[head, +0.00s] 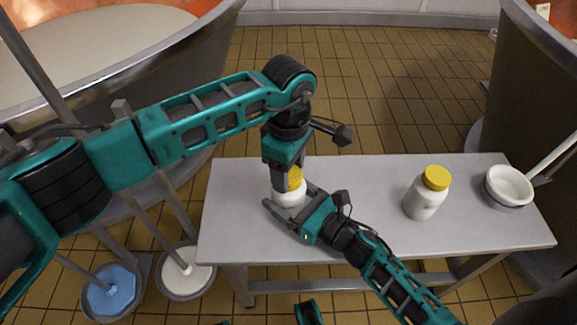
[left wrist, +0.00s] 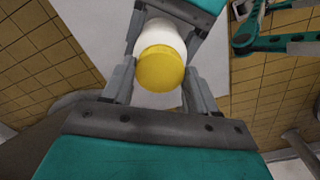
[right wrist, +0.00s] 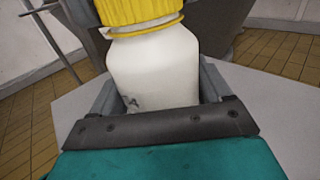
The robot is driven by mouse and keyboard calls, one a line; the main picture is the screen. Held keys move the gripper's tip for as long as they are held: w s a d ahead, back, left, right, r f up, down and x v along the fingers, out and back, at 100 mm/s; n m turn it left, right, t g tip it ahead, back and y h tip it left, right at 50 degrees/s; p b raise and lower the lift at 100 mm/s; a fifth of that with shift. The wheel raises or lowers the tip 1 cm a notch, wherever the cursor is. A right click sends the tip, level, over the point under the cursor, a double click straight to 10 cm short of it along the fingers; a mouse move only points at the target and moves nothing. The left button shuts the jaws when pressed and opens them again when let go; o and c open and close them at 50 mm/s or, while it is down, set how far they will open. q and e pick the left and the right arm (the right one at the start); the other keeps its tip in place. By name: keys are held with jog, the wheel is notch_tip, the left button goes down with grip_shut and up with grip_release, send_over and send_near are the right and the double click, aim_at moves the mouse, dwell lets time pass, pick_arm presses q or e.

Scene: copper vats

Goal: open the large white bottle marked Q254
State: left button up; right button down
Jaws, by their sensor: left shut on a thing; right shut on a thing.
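A white bottle (head: 290,193) with a yellow cap (head: 295,178) stands upright on the grey table, partly hidden by my grippers. My left gripper (head: 286,177) points down from above and is shut on the cap; the left wrist view shows the cap (left wrist: 161,68) between its fingers. My right gripper (head: 289,197) comes from the lower right and is shut on the bottle's body, which fills the right wrist view (right wrist: 155,70). Dark marks show low on the body, but I cannot read them. A thin yellow ring (right wrist: 148,30) sits below the cap.
Another white bottle with a yellow cap (head: 424,197) stands on the table (head: 370,180) to the right. A white bowl (head: 509,186) is at the right end. Large vats stand at left and right. Blue (head: 110,291) and white (head: 187,272) round items are on the floor.

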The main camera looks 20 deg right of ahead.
pick_arm(q)
jog(key=n, duration=0.3)
jog(key=shift+n, duration=0.4)
jog(key=n, duration=0.5)
jog(key=shift+n, duration=0.3)
jog(key=n, duration=0.3)
jog(key=shift+n, duration=0.3)
jog(key=n, duration=0.3)
jog(key=shift+n, duration=0.4)
jog(key=n, duration=0.3)
jog(key=shift+n, duration=0.3)
jog(key=n, duration=0.3)
jog(key=shift+n, duration=0.4)
jog(key=n, duration=0.7)
jog(key=shift+r, duration=0.1)
jog(key=shift+r, duration=0.15)
